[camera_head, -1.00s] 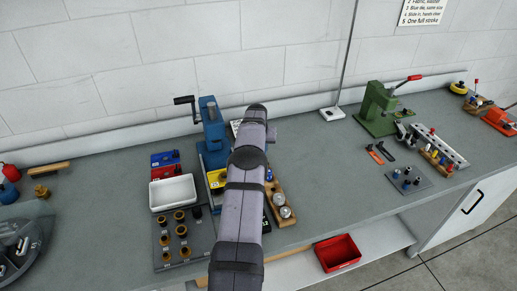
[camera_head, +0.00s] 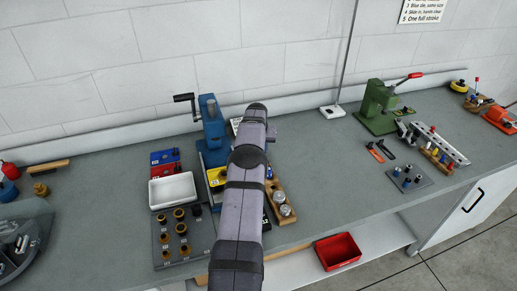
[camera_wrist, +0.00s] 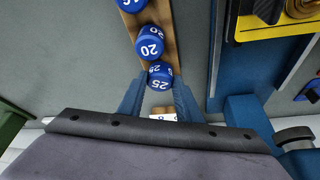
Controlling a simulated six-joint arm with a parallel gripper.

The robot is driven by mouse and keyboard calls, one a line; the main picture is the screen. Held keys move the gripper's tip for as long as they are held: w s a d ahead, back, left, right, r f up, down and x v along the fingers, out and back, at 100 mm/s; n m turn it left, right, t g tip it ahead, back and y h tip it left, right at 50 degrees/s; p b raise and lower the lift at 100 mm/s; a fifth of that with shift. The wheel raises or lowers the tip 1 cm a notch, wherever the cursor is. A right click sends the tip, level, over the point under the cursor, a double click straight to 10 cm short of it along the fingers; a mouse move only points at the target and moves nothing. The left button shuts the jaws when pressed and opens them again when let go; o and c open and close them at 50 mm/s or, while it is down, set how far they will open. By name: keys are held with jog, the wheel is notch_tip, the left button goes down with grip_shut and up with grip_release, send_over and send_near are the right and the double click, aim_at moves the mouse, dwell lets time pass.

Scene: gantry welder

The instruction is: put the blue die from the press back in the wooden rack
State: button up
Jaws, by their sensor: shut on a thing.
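The wrist view shows a blue die marked 25 (camera_wrist: 160,76) between the two blue fingers of my gripper (camera_wrist: 159,82), which is shut on it. The die is at the near end of the wooden rack (camera_wrist: 170,60); I cannot tell whether it is seated or held above the wood. In the head view my arm hides the gripper and part of the wooden rack (camera_head: 287,219). The blue press (camera_head: 211,125) stands just left of the arm.
A yellow plate (camera_wrist: 262,30) lies right of the rack in the wrist view. In the head view a white tray (camera_head: 172,190) and a dark board of brass parts (camera_head: 167,256) stand left.

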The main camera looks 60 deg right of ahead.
jog(key=shift+f, duration=0.15)
jog(key=o, duration=1.3)
jog(key=shift+o, duration=0.2)
jog(key=shift+f, duration=0.1)
jog(key=b+v, duration=0.3)
jog(key=v, duration=0.4)
jog(key=shift+r, duration=0.25)
jog(key=shift+a, duration=0.1)
